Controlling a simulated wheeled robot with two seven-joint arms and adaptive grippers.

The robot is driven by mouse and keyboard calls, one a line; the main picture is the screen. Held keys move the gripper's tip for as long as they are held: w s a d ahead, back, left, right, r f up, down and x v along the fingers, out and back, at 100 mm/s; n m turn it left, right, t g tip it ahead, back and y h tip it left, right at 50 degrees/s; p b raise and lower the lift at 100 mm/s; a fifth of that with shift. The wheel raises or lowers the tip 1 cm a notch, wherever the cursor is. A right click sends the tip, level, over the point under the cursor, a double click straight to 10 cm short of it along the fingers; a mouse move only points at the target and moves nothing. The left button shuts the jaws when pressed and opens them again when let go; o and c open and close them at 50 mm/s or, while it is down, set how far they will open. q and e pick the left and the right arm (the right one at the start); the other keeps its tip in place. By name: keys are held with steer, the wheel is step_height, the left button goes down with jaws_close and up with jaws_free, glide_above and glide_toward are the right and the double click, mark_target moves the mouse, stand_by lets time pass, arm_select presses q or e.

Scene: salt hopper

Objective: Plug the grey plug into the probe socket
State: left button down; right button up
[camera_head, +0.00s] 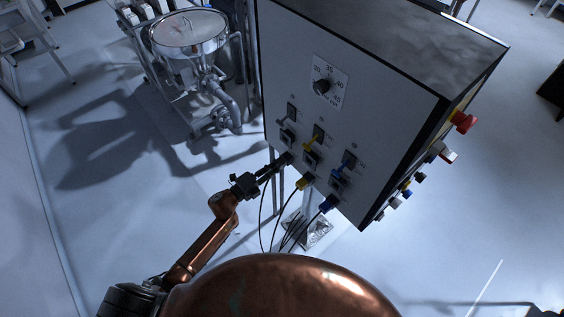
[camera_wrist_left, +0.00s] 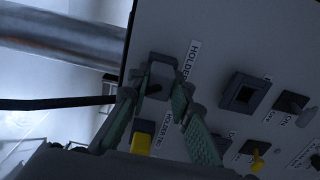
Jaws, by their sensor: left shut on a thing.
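My left gripper (camera_head: 284,160) is at the lower left of the panel front, shut on the grey plug. In the left wrist view the grey plug (camera_wrist_left: 161,74) sits between the two greenish fingers, beside a label reading HOLDER. Its dark cable (camera_wrist_left: 60,103) runs off to the left. I cannot tell whether the plug is still seated in its holder. A square dark socket (camera_wrist_left: 245,93) is apart from the plug, to its right; it also shows in the head view (camera_head: 287,136), under the leftmost switch. Its label is too small to read. My right gripper is not in view.
A yellow plug (camera_head: 306,182) and a blue plug (camera_head: 328,204) sit along the panel's lower edge, with cables hanging below. Other sockets, switches and a dial (camera_head: 322,87) are on the panel (camera_head: 385,120). A steel hopper (camera_head: 188,32) stands behind left.

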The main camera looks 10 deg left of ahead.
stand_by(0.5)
arm_select(q)
steer(key=shift+s+a, duration=0.1)
steer(key=shift+p+v, duration=0.45)
steer(key=shift+v, duration=2.05)
steer(key=s+a+r, duration=0.2)
steer(key=s+r, duration=0.1)
steer(key=r, duration=1)
steer(key=shift+a, duration=0.15)
